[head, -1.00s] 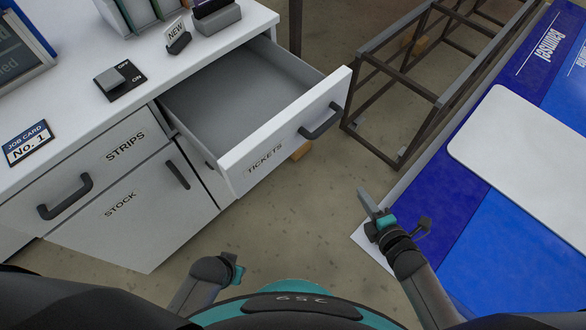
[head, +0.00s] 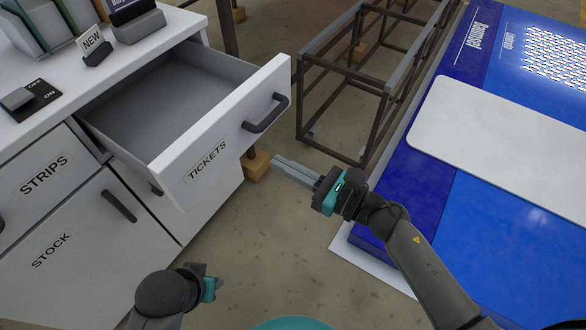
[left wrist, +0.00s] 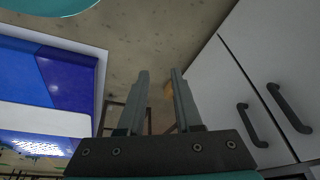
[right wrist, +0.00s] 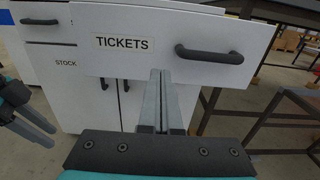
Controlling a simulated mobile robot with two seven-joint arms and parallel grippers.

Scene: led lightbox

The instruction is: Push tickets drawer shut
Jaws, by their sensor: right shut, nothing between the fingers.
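The tickets drawer (head: 180,160) is pulled well out of the white cabinet, and its grey inside looks empty. Its front carries the label TICKETS and a dark handle (head: 266,113). In the right wrist view the drawer front (right wrist: 165,60) fills the upper middle. My right gripper (head: 277,168) is shut and empty, with its fingers pointing at the drawer front from below and right of the handle. They look apart from it, though the exact gap is hard to tell. My left gripper (left wrist: 158,72) is open and empty; in the head view it is low, in front of the cabinet.
The strips drawer (head: 40,170) and stock door (head: 85,250) are closed. A dark metal frame (head: 345,95) stands right of the drawer. Bare floor is between.

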